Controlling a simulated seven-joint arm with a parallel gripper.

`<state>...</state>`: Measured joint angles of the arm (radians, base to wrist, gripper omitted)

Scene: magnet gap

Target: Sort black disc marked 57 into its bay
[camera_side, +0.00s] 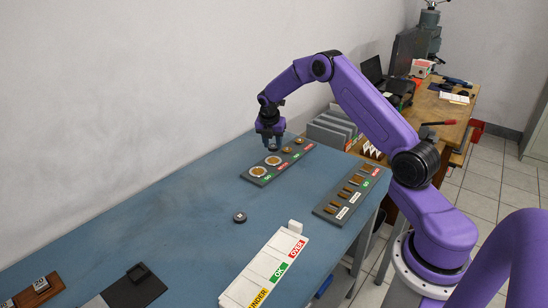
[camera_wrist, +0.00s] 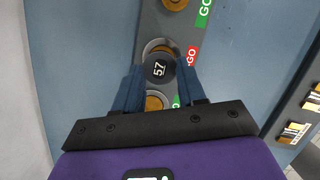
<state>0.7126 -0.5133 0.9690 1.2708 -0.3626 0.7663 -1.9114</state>
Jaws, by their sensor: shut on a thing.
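The black disc marked 57 (camera_wrist: 159,68) is held between the fingertips of my gripper (camera_wrist: 158,75) in the wrist view, its number facing the camera. In the side view my gripper (camera_side: 271,143) is above the grey gauge plate (camera_side: 283,164) with brass-coloured round gauges and green and red labels. In the wrist view the disc overlaps one round gauge (camera_wrist: 153,46); I cannot tell whether it touches it. A white tray (camera_side: 258,272) with UNDER, OK and OVER labels lies at the front of the table.
Another black disc (camera_side: 239,217) lies alone mid-table. A second grey plate (camera_side: 349,196) with brass pieces is at the right edge. A dark block stand (camera_side: 137,285) and a wooden holder (camera_side: 38,287) are at lower left.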

